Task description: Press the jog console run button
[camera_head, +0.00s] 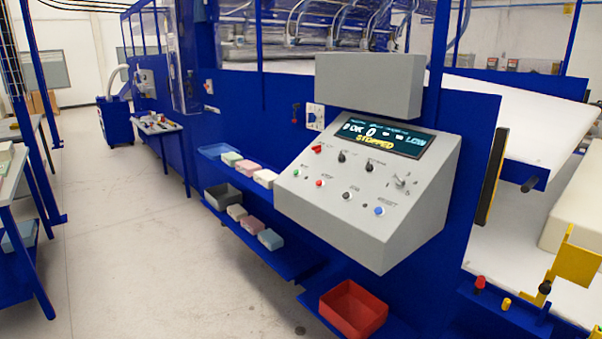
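The grey jog console (415,215) is mounted on the blue machine wall, with its sloped panel facing me. Its display (385,135) reads "STOPPED" in yellow. A small green button (295,174) sits at the panel's left edge; its label is too small to read surely. A red button (319,183) is just right of it, and a blue button (379,211) is at the lower right. Neither of my grippers is in view, and nothing covers the panel.
Yellow hardware (577,262) stands at the right. The floor (150,250) at left is mostly clear.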

